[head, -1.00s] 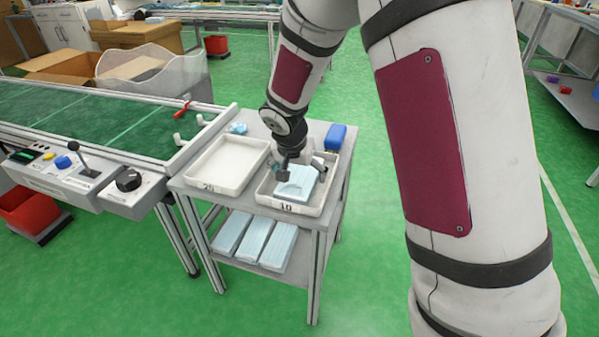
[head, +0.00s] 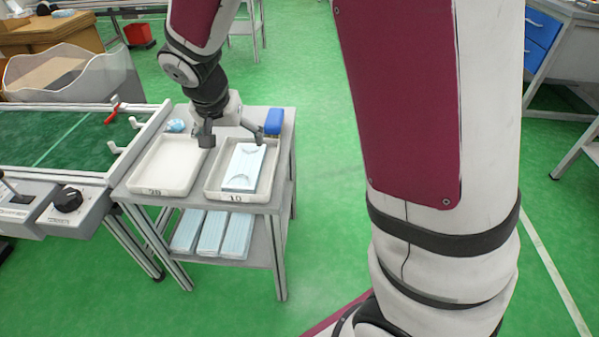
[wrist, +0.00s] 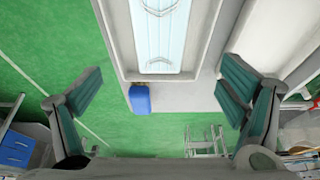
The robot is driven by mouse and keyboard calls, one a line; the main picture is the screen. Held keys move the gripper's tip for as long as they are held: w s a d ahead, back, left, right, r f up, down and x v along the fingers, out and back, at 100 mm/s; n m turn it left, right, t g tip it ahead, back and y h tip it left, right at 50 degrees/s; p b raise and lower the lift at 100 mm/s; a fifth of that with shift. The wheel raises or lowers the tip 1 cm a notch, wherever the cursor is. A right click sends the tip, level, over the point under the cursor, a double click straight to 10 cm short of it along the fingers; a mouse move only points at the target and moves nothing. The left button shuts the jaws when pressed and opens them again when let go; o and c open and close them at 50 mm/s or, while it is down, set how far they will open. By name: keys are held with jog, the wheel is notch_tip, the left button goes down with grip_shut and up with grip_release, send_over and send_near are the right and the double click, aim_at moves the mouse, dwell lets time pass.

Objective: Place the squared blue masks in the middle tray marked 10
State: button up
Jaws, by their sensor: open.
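Light-blue rectangular masks (head: 244,166) lie stacked in the white tray marked 10 (head: 213,186), on the right of the small cart's top. In the wrist view the masks (wrist: 158,35) lie flat inside the tray, whose rim (wrist: 205,45) shows beside them. The white tray (head: 165,168) to its left, with a mark that looks like 20, is empty. My gripper (head: 229,133) is open and empty, above the back of the two trays, with its fingers spread apart. In the wrist view both fingers of my gripper (wrist: 163,88) show wide apart with nothing between them.
Several mask stacks (head: 211,233) lie on the cart's lower shelf. A blue box (head: 274,122) and a small light-blue item (head: 175,126) sit at the cart top's back. A green conveyor (head: 60,140) with a control panel is on the left. Green floor is free on the right.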

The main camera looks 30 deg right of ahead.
jog(key=s+d+r+n+g, duration=0.1)
jog(key=s+d+r, duration=0.3)
jog(key=s, duration=0.5)
jog(key=s+d+r+n+g, duration=0.1)
jog(key=s+r+n, duration=0.1)
jog(key=s+r, duration=0.55)
jog(key=s+a+n+g+y, duration=0.1)
jog(key=s+n, duration=0.3)
jog(key=s, duration=1.6)
jog(key=shift+s+a+f+y, duration=0.4)
jog(key=shift+a+y, duration=0.2)
jog(key=shift+y, duration=0.2)
notch_tip(320, 180, up, 27)
jog(key=t+p, duration=0.3)
jog(key=p, duration=2.2)
jog(key=shift+d+r+t, duration=0.15)
jog(key=shift+d+t, duration=0.1)
jog(key=shift+t, duration=0.05)
